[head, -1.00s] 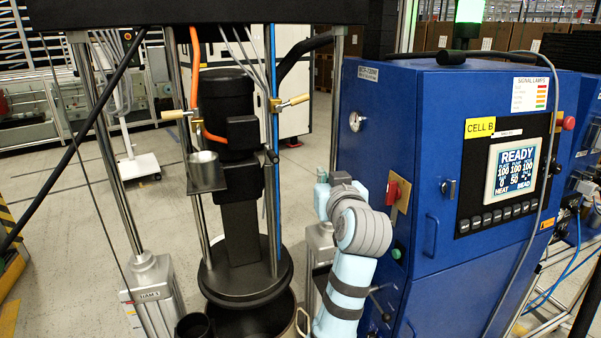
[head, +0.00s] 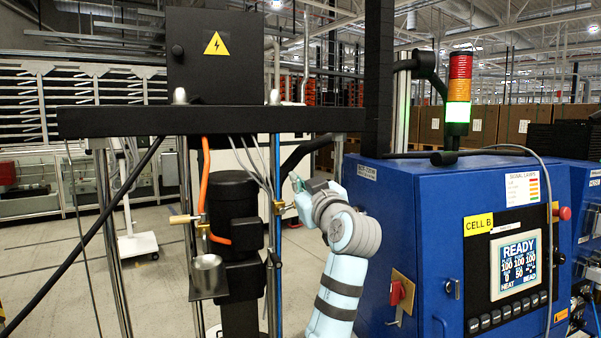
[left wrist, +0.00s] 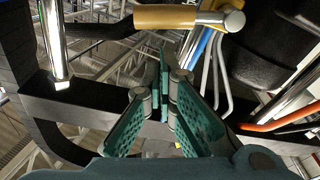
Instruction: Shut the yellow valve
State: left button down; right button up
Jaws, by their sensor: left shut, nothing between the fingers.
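A valve with a yellow handle (left wrist: 172,17) and a silver end lies across the top of the left wrist view. My left gripper (left wrist: 163,62) is shut and empty, with its teal fingertips just below that handle and apparently apart from it. In the head view, my left gripper (head: 294,183) is beside the right post of the pump, close to the right brass-yellow valve (head: 280,207), which is partly hidden. A second brass-yellow valve (head: 184,219) sits on the left post, its handle pointing left. My right gripper is in neither view.
The black crossbeam (head: 210,121) spans above the gripper. The dark pump motor (head: 234,192), an orange hose (head: 204,175) and a blue rod (head: 275,250) stand to its left. The blue control cabinet (head: 405,215) stands close on the right of my arm.

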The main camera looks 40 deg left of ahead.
pick_arm(q)
jog(key=shift+w+d+f, duration=0.15)
jog(key=shift+d+f, duration=0.3)
jog(key=shift+f, duration=0.25)
jog(key=shift+a, duration=0.1)
